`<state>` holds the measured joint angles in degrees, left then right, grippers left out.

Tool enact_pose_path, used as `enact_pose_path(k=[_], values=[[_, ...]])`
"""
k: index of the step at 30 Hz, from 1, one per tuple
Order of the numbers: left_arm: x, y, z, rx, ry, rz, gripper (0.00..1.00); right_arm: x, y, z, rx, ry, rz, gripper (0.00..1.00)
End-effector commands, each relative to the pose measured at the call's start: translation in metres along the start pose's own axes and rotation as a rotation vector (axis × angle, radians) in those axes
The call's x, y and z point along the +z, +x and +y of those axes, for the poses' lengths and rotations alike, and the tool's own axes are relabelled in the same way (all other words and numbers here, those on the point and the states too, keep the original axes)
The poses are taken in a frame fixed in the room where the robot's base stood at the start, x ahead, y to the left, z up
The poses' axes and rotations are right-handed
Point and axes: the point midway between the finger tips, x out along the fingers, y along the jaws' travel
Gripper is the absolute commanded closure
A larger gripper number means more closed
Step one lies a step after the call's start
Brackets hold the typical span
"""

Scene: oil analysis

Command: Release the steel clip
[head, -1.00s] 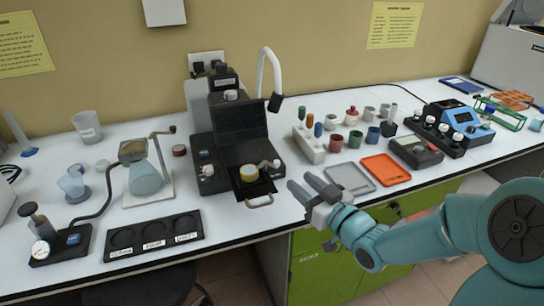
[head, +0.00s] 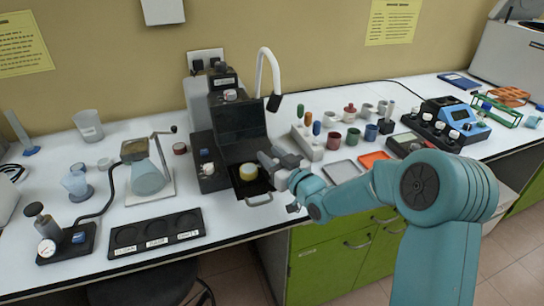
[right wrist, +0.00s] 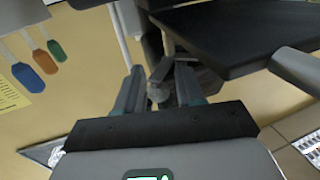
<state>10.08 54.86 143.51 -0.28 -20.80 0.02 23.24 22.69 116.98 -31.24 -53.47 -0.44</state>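The steel clip is mostly hidden behind my right gripper in the head view. In the right wrist view a small grey metal piece (right wrist: 158,90), which looks like the clip, shows between the fingers. My right gripper (head: 277,160) is at the right side of the black drawer (head: 240,190) of the dark analyser. Its fingers (right wrist: 158,94) stand apart on either side of the metal piece; I cannot tell whether they touch it. A round cup with a yellowish top (head: 246,173) sits in the drawer. My left gripper is not in view.
The analyser (head: 236,120) stands right behind the gripper. A grey tray (head: 343,171) and an orange tray (head: 374,159) lie to the right. A black three-place rack (head: 154,233) lies at the front left. Several coloured jars stand behind the trays.

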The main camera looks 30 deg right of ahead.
Motion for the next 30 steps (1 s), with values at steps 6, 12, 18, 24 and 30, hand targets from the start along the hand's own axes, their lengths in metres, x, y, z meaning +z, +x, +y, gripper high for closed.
enact_pose_path(k=[6, 12, 18, 24, 30], values=[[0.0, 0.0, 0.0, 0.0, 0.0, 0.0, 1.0, 0.0, 0.0, 0.0, 0.0, 0.0, 0.001, 1.0], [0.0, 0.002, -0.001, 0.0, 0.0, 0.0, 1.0, 0.0, 0.0, 0.001, -0.014, -0.001, 0.002, 1.0], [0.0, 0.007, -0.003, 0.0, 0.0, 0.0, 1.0, 0.0, 0.001, 0.004, -0.094, -0.004, 0.004, 1.0], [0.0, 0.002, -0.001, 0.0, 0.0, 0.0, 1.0, -0.003, 0.004, 0.006, -0.234, -0.002, 0.002, 1.0], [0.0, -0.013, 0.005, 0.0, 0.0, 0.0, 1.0, -0.004, 0.007, 0.007, -0.379, -0.001, 0.001, 1.0]])
